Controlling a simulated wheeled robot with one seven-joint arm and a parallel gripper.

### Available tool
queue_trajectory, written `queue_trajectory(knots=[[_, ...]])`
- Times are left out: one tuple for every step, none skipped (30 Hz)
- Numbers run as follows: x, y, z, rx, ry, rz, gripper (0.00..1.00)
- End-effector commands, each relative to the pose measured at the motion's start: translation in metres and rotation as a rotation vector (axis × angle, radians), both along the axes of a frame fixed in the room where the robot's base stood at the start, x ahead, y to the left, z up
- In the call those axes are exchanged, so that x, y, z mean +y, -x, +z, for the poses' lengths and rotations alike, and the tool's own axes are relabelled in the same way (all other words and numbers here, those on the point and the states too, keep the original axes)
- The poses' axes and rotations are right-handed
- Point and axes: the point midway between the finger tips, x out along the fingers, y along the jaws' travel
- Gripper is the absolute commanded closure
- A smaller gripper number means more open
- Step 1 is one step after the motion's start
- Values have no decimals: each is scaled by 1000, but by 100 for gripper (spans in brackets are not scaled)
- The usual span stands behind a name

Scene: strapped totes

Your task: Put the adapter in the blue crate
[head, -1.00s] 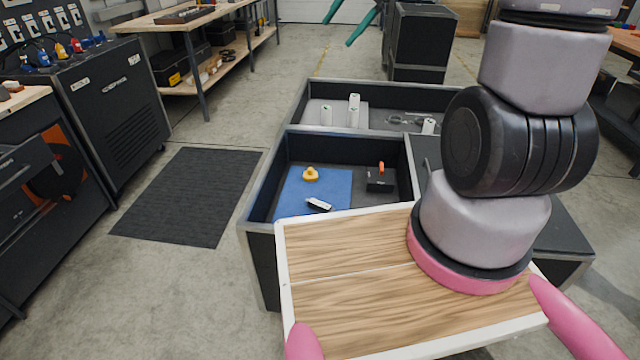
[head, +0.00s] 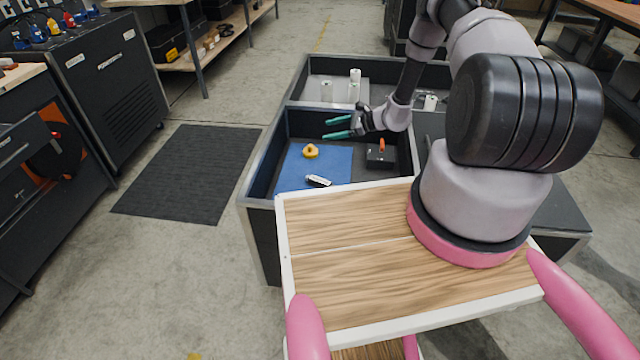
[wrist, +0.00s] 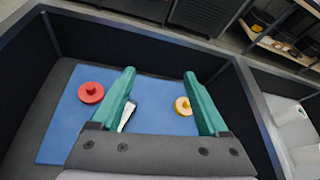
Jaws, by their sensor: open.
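My gripper (head: 334,128) is open and empty, its two green fingers pointing left above the front bin (head: 258,165). In the wrist view its fingers (wrist: 159,74) spread over a blue mat (head: 290,180) on the bin floor. A small white-and-black piece (head: 318,181), possibly the adapter, lies on the mat; it also shows beside the left finger (wrist: 126,116). A yellow knobbed piece (head: 311,151) lies farther back, near the right finger in the wrist view (wrist: 183,106). A red round piece (wrist: 91,92) shows only there. I see no separate blue crate.
A black box with an orange lever (head: 381,156) stands right of the mat. The rear bin (head: 300,90) holds several white cylinders (head: 355,76). A wooden-topped board (head: 350,240) lies in front of the bins.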

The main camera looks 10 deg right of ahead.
Motion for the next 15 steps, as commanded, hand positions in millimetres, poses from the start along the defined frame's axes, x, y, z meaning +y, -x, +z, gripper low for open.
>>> queue_trajectory(knots=[[-2,10,-36,37,-28,-51,22],[-3,13,-53,53,-42,-80,22],[-4,20,-75,73,-59,-120,22],[-5,25,-91,87,-71,-148,22],[-6,30,-106,102,-82,-175,22],[-7,37,-125,119,-95,-209,22],[-8,42,-137,131,-103,-233,22],[-8,47,-149,141,-109,-253,22],[-8,53,-162,154,-117,-279,22],[-8,57,-170,161,-122,-295,22],[-9,61,-177,168,-127,-310,22],[-9,65,-184,176,-131,-325,22],[-9,67,-189,179,-133,-333,22],[-9,68,-192,181,-135,-340,22],[-8,69,-195,184,-136,-346,22]])
